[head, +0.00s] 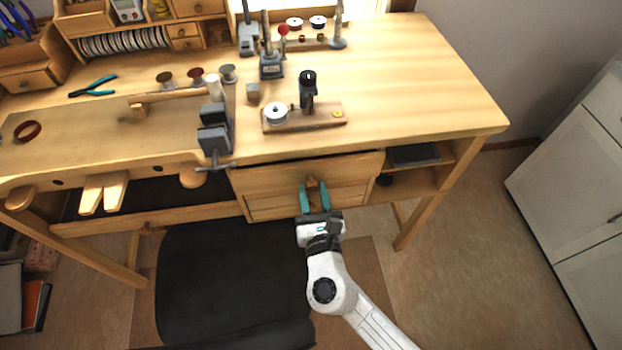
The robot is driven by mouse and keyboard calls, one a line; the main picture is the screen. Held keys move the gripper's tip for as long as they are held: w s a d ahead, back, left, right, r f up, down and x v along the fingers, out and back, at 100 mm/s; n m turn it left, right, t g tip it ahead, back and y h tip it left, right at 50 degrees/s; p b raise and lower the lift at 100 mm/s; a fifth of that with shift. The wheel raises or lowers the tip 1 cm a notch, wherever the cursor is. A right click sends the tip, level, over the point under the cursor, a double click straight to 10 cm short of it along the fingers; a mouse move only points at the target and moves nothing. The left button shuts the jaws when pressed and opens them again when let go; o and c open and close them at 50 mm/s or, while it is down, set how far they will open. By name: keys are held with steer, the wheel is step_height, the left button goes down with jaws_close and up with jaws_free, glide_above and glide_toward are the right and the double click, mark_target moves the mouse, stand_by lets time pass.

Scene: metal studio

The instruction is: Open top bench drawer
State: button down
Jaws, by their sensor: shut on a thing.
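The top bench drawer (270,180) is under the wooden workbench top (400,100), right of the bench's middle, with a dark gap along its upper edge. Its small wooden knob (312,182) is at the front's right half. My gripper (314,188) reaches up from below, its two teal fingers on either side of the knob and shut on it. A second drawer front (270,208) shows below, partly covered by my fingers.
A black chair (230,285) stands in front of the bench, left of my arm. An open shelf (420,155) is right of the drawer. A vise (214,135), a hammer (175,96) and a wooden stand (285,122) are on the bench top. The floor at right is clear.

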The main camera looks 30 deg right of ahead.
steer(key=v, duration=1)
steer(key=c, duration=0.8)
jaws_free()
steer(key=shift+o, duration=0.2)
steer(key=shift+r, duration=0.15)
steer(key=s+r, duration=1.2)
steer(key=s, duration=0.2)
steer(key=shift+d+r, duration=0.4)
steer(key=shift+d, duration=0.05)
